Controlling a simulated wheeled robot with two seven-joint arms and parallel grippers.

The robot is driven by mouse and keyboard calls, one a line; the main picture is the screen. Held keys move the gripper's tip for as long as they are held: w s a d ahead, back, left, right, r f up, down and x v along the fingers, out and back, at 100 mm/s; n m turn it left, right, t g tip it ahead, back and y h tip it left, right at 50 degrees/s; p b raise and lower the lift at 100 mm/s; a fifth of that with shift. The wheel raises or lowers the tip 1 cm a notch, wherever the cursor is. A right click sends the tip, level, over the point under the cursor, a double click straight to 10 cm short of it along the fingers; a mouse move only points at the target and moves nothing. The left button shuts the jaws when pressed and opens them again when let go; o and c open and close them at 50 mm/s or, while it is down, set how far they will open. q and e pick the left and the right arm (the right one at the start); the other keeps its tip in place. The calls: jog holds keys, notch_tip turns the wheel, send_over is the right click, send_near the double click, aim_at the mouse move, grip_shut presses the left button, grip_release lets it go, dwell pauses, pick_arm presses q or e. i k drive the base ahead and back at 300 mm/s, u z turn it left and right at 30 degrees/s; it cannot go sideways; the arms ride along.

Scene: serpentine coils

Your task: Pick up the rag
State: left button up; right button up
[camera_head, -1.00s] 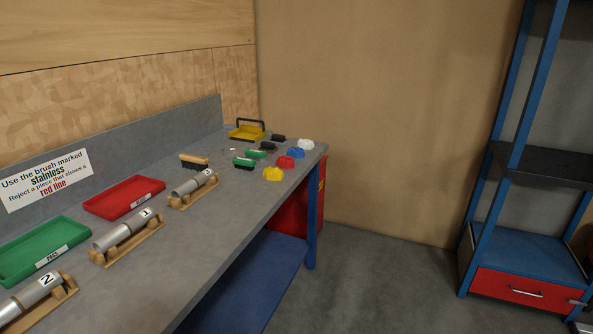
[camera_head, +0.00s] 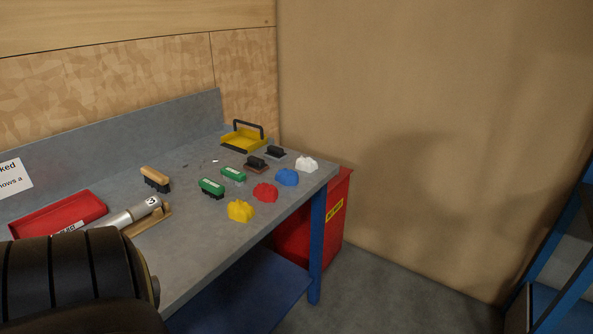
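Several small crumpled lumps that look like rags lie near the right end of the workbench: a yellow rag (camera_head: 241,210), a red rag (camera_head: 265,192), a blue rag (camera_head: 287,177) and a white rag (camera_head: 306,164). They sit apart in a slanting row along the front edge. Neither of my grippers shows. A dark ribbed part of my own arm fills the lower left corner and hides part of the bench.
On the workbench (camera_head: 205,240) are a wood-handled brush (camera_head: 155,179), green-topped brushes (camera_head: 212,188), dark-handled blocks (camera_head: 256,164), a yellow tray (camera_head: 243,141), a red tray (camera_head: 60,214) and a metal cylinder marked 3 (camera_head: 128,215). A red bin (camera_head: 330,225) stands beside the bench's right end.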

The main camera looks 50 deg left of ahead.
aim_at(240, 210)
jog(key=u, duration=0.8)
jog(key=i, duration=1.25)
jog(key=u, duration=1.05)
